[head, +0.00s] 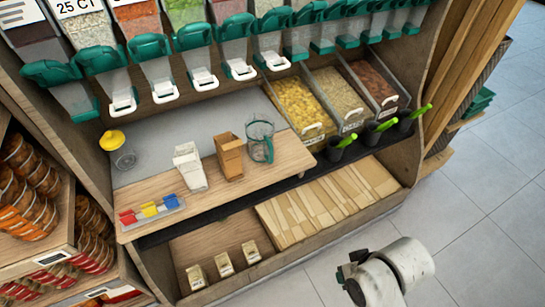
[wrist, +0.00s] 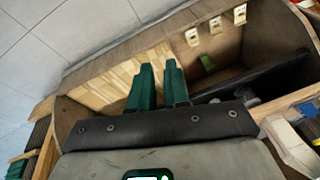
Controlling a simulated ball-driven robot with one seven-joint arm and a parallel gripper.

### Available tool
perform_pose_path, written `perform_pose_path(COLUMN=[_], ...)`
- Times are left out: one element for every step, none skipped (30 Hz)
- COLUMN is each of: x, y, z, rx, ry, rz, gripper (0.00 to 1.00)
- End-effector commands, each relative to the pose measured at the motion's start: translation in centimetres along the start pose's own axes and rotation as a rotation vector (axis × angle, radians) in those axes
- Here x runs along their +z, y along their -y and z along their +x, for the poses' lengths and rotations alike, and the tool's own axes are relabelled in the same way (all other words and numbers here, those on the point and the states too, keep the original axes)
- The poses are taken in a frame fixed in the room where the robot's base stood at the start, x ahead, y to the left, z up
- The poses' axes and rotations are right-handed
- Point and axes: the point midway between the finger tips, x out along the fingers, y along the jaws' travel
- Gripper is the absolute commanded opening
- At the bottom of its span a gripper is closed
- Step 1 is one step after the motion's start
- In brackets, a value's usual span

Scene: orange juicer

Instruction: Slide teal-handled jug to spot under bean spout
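The teal-handled jug (head: 260,139) is clear and stands upright at the right end of the wooden counter, beside a brown carton. A row of clear dispensers with teal tops and white spouts (head: 241,70) hangs above and behind the counter; I cannot tell which is the bean spout. My gripper (head: 347,278) is low in front of the shelf, well apart from the jug. In the wrist view its two green fingers (wrist: 159,66) stand a little apart with nothing between them. The jug is not visible in the wrist view.
A brown carton (head: 230,157) and a white carton (head: 189,166) stand left of the jug. Bins of dry goods (head: 300,103) with green-handled scoops sit to its right. Grey floor is clear at right.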

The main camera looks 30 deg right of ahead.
Motion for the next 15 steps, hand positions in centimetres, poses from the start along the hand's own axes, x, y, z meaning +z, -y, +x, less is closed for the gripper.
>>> perform_pose_path(x=[-1.1, -1.9, -3.0, -3.8, -4.7, -5.8, -6.7, -7.5, -8.7, -9.5, -10.4, -11.5, -12.2, -13.1, -14.1], y=[0.8, 1.5, 2.3, 3.0, 3.6, 4.4, 4.9, 5.4, 5.9, 6.3, 6.7, 7.0, 7.1, 7.2, 7.3], z=[1.6, 2.2, 3.0, 3.5, 3.9, 4.3, 4.5, 4.7, 4.9, 5.0, 5.0, 5.0, 4.9, 4.8, 4.7], rx=[-0.061, -0.106, -0.172, -0.226, -0.281, -0.355, -0.413, -0.474, -0.555, -0.618, -0.684, -0.772, -0.839, -0.909, -1.003], ry=[-0.047, -0.075, -0.111, -0.134, -0.155, -0.176, -0.188, -0.197, -0.204, -0.204, -0.201, -0.192, -0.179, -0.164, -0.138], rz=[0.102, 0.177, 0.284, 0.368, 0.451, 0.564, 0.65, 0.737, 0.853, 0.94, 1.027, 1.144, 1.232, 1.32, 1.435], gripper=[0.11, 0.08, 0.04, 0.01, 0.0, 0.0, 0.0, 0.0, 0.0, 0.0, 0.0, 0.0, 0.0, 0.0, 0.0])
